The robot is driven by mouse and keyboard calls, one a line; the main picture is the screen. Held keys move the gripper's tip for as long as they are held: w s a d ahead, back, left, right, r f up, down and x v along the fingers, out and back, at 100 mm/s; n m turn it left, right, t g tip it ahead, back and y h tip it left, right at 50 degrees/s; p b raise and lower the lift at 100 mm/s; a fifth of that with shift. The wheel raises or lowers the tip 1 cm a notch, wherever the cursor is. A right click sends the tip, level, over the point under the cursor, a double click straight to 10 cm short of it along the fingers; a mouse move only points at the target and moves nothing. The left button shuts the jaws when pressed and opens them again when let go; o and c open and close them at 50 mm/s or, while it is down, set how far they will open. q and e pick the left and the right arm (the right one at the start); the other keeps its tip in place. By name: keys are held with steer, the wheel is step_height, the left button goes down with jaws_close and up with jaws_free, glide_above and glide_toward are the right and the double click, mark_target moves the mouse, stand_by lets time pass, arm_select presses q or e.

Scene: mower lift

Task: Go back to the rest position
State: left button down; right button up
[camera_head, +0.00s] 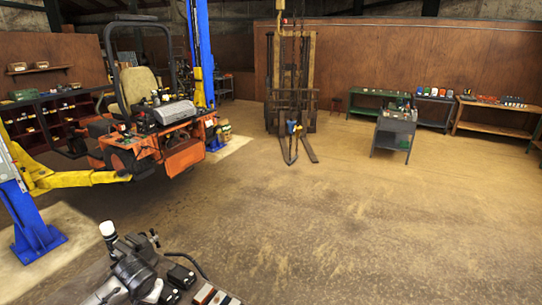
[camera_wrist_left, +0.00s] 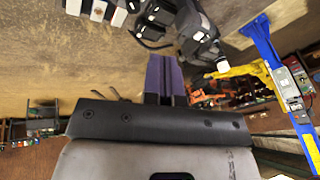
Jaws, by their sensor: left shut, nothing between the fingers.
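My left gripper (camera_wrist_left: 166,82) shows in the left wrist view, its two dark purple fingers together with nothing visible between them. It points toward a dark engine-like assembly with a white cap (camera_wrist_left: 196,38), and appears apart from it. No gripper shows in the head view, and my right gripper is hidden from both views. The same assembly (camera_head: 136,274) stands at the bottom left of the head view. An orange riding mower (camera_head: 184,155) sits raised on a lift with blue posts (camera_head: 201,60) and yellow arms (camera_head: 75,180).
Small boxes (camera_head: 203,293) lie beside the assembly. A forklift (camera_head: 290,85) stands at the back, its forks low. A grey tool cart (camera_head: 396,128) is at the right, with benches (camera_head: 495,112) along the wall. The brown floor (camera_head: 380,220) in the middle and right is clear.

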arm_select(q)
steer(key=w+d+r+m+t, duration=0.1)
steer(key=d+r+m+t, duration=0.3)
steer(key=d+r, duration=0.4)
steer(key=s+d+r+m+t+h, duration=0.2)
steer(key=s+d+r+t, duration=0.25)
steer(key=s+d, duration=0.4)
steer(key=s+a+f+n+g, duration=0.1)
steer(key=s+f+g, duration=0.1)
steer(key=s+f, duration=0.6)
steer(key=s+a+f+n+g, duration=0.1)
steer(key=s+f+n+g, duration=0.1)
steer(key=s+f, duration=0.6)
steer(key=s+f+n+g+h, duration=0.1)
steer(key=s+f+g, duration=0.3)
steer(key=s, duration=1.3)
step_height(320, 180, down, 4)
steer(key=shift+s+a+f+n, duration=0.1)
steer(key=shift+s+a+n, duration=0.1)
steer(key=shift+a+n, duration=0.2)
